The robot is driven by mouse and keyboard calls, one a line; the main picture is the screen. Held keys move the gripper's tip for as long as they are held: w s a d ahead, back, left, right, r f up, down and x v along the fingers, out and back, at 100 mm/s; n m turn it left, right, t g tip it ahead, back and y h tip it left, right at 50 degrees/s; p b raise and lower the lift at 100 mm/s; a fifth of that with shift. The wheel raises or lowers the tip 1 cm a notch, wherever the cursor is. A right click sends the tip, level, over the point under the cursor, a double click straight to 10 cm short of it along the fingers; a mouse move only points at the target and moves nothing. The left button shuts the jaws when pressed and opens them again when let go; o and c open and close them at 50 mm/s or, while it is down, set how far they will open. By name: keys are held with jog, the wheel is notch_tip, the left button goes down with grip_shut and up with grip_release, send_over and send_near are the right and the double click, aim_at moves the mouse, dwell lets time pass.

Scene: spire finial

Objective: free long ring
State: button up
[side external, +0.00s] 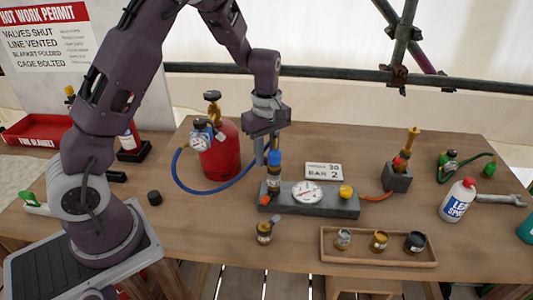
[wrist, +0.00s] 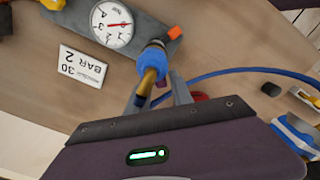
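A grey block (side external: 335,206) on the table carries a white dial gauge (side external: 307,194), which also shows in the wrist view (wrist: 112,24). At its left end stands an upright fitting with a blue collar (side external: 274,158), seen also in the wrist view (wrist: 152,60), and a brass stem (wrist: 147,84). My gripper (side external: 268,156) points down over this fitting. In the wrist view its two grey fingers (wrist: 158,88) lie either side of the stem, with a gap visible; I see no clear grip. Which part is the long ring I cannot tell.
A red cylinder (side external: 219,150) with a gauge and blue hose (side external: 222,190) stands close behind left. A brass-topped fitting on a dark block (side external: 397,178) is at right.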

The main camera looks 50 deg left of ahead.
grip_shut()
jog(key=shift+w+m, duration=0.1)
jog(key=shift+m, duration=0.2)
jog(key=m, duration=0.1)
jog(key=w+m, duration=0.1)
jog(key=m, duration=0.1)
jog(key=shift+d, duration=0.15)
jog(key=m, duration=0.2)
jog(key=w+d+m, duration=0.1)
jog(key=m, duration=0.4)
jog(key=shift+w+d, duration=0.2)
jog(key=shift+w, duration=0.05)
jog(key=shift+w+d+m, duration=0.15)
jog(key=shift+d+m, duration=0.15)
jog(key=shift+m, duration=0.65)
jog(key=shift+w+d+m, duration=0.1)
jog(key=shift+d+m, duration=0.15)
jog(key=shift+m, duration=0.7)
